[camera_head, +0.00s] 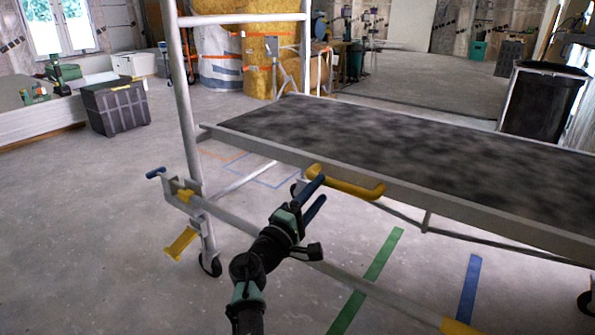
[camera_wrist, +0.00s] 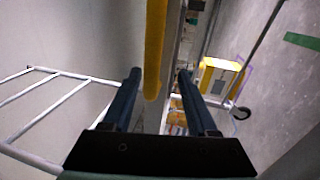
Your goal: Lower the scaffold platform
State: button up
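The scaffold platform (camera_head: 400,138) has a dark speckled top and a grey rim, and lies level across the right of the head view. A yellow handle (camera_head: 350,186) sticks out from its near side rail. My gripper (camera_head: 319,192) is beside the left end of this handle, its two dark blue fingers apart. In the wrist view the fingers (camera_wrist: 159,76) are open, and the yellow handle (camera_wrist: 156,45) runs down between their tips, nearer the left finger. I see no finger pressing on it. Depth between fingers and handle is hard to judge.
A scaffold upright (camera_head: 186,110) stands on a caster (camera_head: 210,265) left of my gripper. A lower rail with yellow fittings (camera_head: 350,275) crosses below. A black bin (camera_head: 540,105) stands behind the platform at right. The floor at left is clear up to a dark crate (camera_head: 115,107).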

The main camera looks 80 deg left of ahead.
jog(key=p+v, duration=0.2)
jog(key=v, duration=0.7)
jog(key=shift+s+d+f+p, duration=0.15)
jog(key=shift+s+d+p, duration=0.1)
jog(key=shift+p, duration=0.05)
